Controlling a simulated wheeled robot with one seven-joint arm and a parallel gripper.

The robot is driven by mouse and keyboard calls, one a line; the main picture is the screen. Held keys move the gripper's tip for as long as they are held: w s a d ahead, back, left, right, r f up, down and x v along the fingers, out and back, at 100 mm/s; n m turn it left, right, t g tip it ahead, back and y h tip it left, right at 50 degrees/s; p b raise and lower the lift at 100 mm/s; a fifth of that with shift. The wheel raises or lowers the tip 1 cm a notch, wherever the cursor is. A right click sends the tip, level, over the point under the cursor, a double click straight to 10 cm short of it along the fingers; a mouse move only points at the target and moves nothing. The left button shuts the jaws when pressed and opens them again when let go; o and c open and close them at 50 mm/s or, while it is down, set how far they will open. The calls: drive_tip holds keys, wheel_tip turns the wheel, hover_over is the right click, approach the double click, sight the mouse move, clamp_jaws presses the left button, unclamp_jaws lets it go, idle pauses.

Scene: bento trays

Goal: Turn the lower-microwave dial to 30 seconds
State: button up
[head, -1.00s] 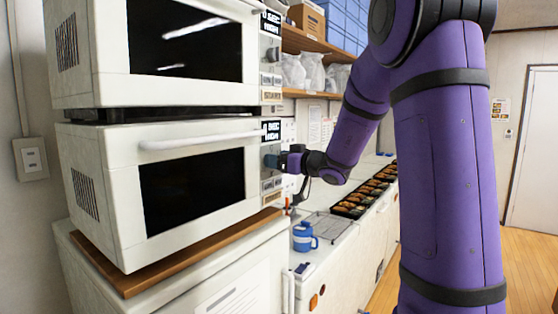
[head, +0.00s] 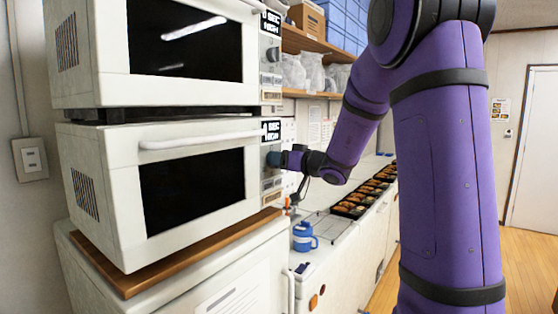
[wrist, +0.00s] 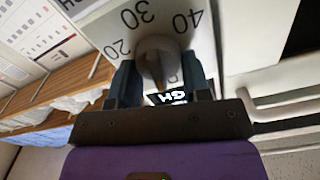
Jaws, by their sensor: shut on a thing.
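The lower microwave (head: 105,160) is white with a dark door window and stands under another microwave. Its small display (head: 271,130) shows "SEC" in the upper line; the number is too small to read surely. My gripper (head: 274,160) is at the dial on its control panel and hides most of the dial in the head view. In the wrist view the dial (wrist: 157,58) is a dark tapered knob between the two fingers of my gripper (wrist: 160,78), which are shut on it. Printed marks 20, 30 and 40 show around the knob.
The upper microwave (head: 80,60) stands directly above. Several filled bento trays (head: 365,195) line the counter behind. A shelf with bags (head: 310,72) is on the wall.

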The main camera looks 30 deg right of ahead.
drive_tip(key=m, duration=0.4)
drive_tip(key=shift+d+f+m, duration=0.1)
drive_tip(key=shift+d+m, duration=0.1)
drive_tip(key=shift+m, duration=0.1)
drive_tip(key=m, duration=0.8)
drive_tip(key=f+m, duration=0.1)
drive_tip(key=m, duration=1.5)
drive_tip(key=shift+a+f, duration=0.15)
drive_tip(key=shift+f, duration=0.25)
drive_tip(key=shift+a+m, duration=0.1)
drive_tip(key=shift+m, duration=2.1)
drive_tip(key=o, duration=0.9)
drive_tip(key=shift+c, duration=0.2)
drive_tip(key=shift+s, duration=0.1)
